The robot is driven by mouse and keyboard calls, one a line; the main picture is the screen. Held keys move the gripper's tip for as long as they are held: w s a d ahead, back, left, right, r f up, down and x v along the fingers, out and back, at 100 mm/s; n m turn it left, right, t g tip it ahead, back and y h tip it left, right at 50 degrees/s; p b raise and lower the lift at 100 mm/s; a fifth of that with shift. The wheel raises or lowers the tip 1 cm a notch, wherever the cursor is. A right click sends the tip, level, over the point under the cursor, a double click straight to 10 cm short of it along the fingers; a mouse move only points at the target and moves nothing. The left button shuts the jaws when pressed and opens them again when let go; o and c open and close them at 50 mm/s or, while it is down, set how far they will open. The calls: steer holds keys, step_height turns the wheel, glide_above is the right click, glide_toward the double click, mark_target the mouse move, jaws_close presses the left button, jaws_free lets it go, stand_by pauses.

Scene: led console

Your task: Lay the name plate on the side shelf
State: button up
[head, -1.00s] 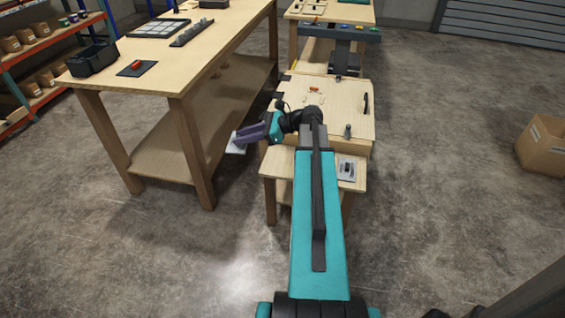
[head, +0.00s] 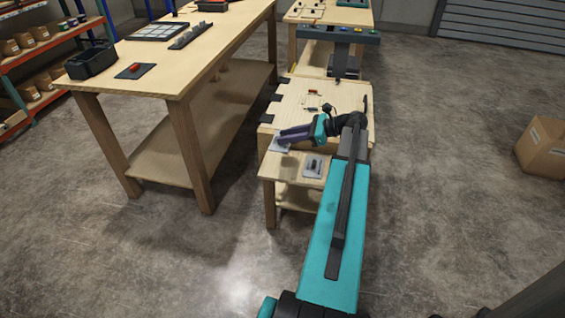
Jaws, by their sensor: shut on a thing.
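My gripper (head: 285,137) is shut on a small pale plate (head: 279,147), which I take to be the name plate. Only its edge below the fingertips shows, and its face cannot be read. The gripper points left and holds the plate at the left front edge of the wooden console (head: 345,97). Below and in front is a low wooden stand (head: 280,170), which looks like the side shelf. The plate appears over the stand's back left part. I cannot tell whether it touches anything.
A grey plate with a dark part (head: 314,166) lies on the low stand, right of the held plate. My arm covers the stand's right side. A long workbench (head: 165,85) stands at the left. A cardboard box (head: 543,147) is on the floor at right.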

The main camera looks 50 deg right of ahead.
glide_above(287, 163)
steer(key=shift+f, duration=3.1)
steer(key=shift+f, duration=0.1)
steer(key=shift+f, duration=1.8)
steer(key=shift+f, duration=0.1)
steer(key=o, duration=1.1)
steer(key=shift+c, duration=0.2)
steer(key=v, duration=1.2)
steer(key=shift+r, duration=0.25)
